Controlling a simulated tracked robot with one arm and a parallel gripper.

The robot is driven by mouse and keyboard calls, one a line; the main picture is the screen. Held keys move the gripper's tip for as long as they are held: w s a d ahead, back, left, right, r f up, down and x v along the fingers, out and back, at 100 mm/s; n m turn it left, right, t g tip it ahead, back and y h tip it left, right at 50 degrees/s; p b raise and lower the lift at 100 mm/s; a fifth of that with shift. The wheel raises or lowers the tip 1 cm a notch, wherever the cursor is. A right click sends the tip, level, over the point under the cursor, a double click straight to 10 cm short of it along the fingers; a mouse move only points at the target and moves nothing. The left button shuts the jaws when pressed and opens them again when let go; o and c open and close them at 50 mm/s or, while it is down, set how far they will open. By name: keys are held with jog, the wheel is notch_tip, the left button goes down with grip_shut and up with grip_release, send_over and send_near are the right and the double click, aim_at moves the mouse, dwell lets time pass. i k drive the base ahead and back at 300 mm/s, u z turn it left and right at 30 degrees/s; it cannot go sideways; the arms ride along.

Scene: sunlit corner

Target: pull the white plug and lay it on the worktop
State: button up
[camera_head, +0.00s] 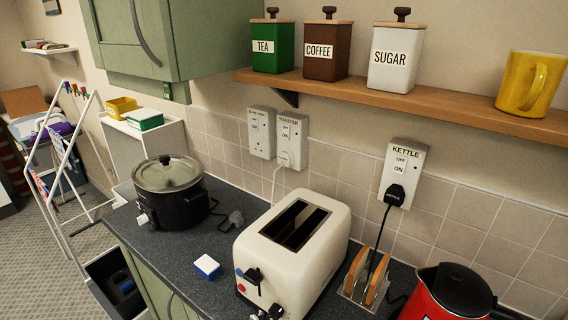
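The white plug (285,158) sits in the lower part of the wall socket labelled TOASTER (291,130), and a white cord hangs from it behind the toaster. The dark speckled worktop (185,250) runs along the wall below. The white toaster (318,250) stands on it, with two empty-looking slots on top. My gripper does not show in this view.
A black plug (394,195) is in the KETTLE socket (407,165). A dark loose plug (233,220) lies beside the slow cooker (172,192). A blue-and-white block (207,267), toast rack (365,280) and red kettle (450,295) stand on the worktop. A wooden shelf (430,105) overhangs the sockets.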

aim_at(286, 158)
jog(key=z, duration=1.4)
jog(key=k, duration=1.1)
jog(key=u, duration=1.35)
jog(key=i, duration=1.7)
